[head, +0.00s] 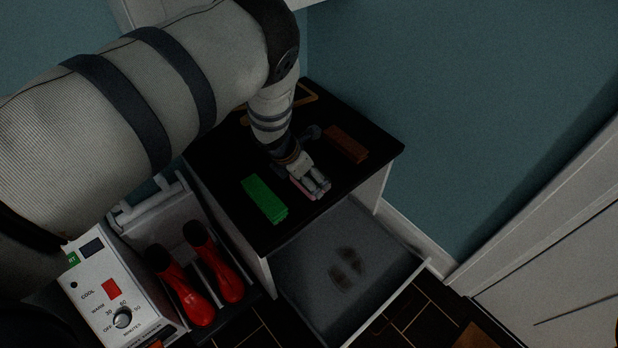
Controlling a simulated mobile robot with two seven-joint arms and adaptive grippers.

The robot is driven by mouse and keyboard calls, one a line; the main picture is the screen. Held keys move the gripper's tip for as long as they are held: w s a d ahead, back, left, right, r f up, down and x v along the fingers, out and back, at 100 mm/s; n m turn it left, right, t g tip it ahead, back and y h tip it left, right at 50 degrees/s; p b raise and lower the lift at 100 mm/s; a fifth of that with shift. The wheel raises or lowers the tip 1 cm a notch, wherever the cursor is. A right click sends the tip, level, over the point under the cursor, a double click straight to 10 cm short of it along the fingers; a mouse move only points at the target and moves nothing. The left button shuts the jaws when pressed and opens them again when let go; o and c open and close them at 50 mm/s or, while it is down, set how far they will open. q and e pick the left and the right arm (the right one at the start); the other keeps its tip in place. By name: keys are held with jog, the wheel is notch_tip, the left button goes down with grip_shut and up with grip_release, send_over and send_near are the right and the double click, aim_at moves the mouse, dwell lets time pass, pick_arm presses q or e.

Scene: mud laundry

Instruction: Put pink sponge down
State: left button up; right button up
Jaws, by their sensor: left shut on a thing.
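My left gripper (314,183) reaches down from the upper left over the black cabinet top (250,232). It is shut on the pink sponge (301,189), of which only a thin pink edge shows beside the fingers. The fingers hide most of the sponge. I cannot tell whether the sponge touches the surface. My right gripper is not in view.
A green block (264,198) lies left of the gripper and a brown block (346,144) right of it. An open drawer (315,262) with dark marks extends below. Red boots (183,287) stand beside a white control box (110,300).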

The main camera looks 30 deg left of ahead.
pick_arm(q)
jog(key=o, duration=1.1)
jog(key=shift+f, duration=0.1)
